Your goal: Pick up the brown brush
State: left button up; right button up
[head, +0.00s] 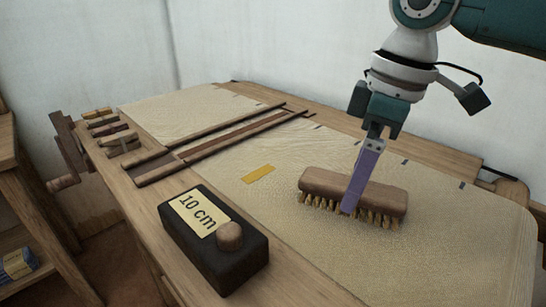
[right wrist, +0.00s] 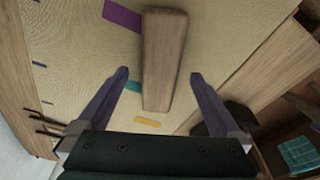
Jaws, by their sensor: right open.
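The brown brush (head: 320,184) lies bristles down on the woven cloth, its long wooden back running left to right in the head view. My right gripper (head: 354,192) points down at the brush's middle, with one purple finger in front of its near side. The other finger is hidden in the head view. In the right wrist view the open fingers (right wrist: 159,75) stand on either side of the brush's wooden back (right wrist: 163,58), with gaps showing on both sides. My left gripper is not in view.
A black block labelled "10 cm" with a round wooden knob (head: 230,236) stands on the near wooden beam. A yellow patch (head: 258,174) lies on the cloth (head: 235,150). Wooden bars (head: 225,138) cross the cloth farther left. Several small wooden pieces (head: 110,130) sit at the far left.

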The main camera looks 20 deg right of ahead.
jog(key=f, duration=0.2)
jog(key=shift+w+a+f, duration=0.15)
jog(key=shift+w+f, duration=0.05)
jog(key=shift+f, duration=0.1)
jog(key=c, duration=1.5)
